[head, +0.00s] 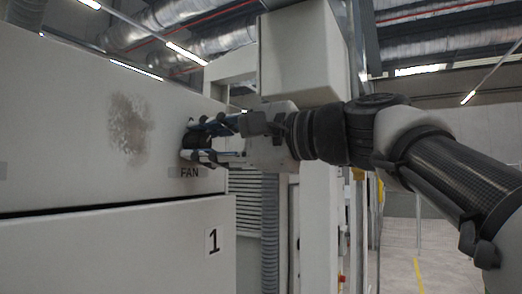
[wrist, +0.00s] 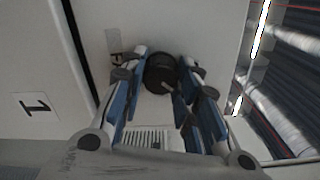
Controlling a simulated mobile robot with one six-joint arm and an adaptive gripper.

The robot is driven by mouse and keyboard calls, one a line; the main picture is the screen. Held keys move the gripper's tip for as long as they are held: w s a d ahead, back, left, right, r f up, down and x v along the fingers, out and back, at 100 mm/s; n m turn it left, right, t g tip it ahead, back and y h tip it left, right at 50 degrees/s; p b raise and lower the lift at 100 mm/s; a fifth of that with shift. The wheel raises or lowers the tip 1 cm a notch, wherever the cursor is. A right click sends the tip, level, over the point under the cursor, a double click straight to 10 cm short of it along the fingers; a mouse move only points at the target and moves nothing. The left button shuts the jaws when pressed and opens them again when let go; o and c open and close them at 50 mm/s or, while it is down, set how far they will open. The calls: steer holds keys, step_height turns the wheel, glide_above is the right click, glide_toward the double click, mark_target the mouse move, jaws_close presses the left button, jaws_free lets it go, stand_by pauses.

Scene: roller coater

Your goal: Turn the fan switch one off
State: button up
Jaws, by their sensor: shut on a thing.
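The fan switch (head: 196,141) is a dark round knob on the light grey cabinet panel, above a label reading FAN (head: 189,173). In the wrist view the black knob (wrist: 160,74) shows a light pointer mark that runs at a slant. My gripper (head: 200,142) reaches in from the right, its two blue-sided fingers above and below the knob. It is shut on the knob; in the wrist view the fingers (wrist: 158,82) lie on both sides of it. The fingers hide part of the knob in the head view.
A plate with the number 1 (head: 213,242) is on the lower cabinet panel, below a dark gap. A grey box (head: 300,50) juts out above my wrist. A ribbed grey hose (head: 270,235) hangs below. Open floor (head: 420,265) lies to the right.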

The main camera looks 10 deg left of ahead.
steer(key=n+b, duration=0.1)
steer(key=n, duration=0.3)
steer(key=shift+n+b, duration=0.7)
steer(key=shift+n, duration=1.4)
steer(key=o, duration=1.1)
steer(key=shift+r, duration=0.1)
steer(key=shift+c, duration=0.2)
steer(key=v, duration=1.2)
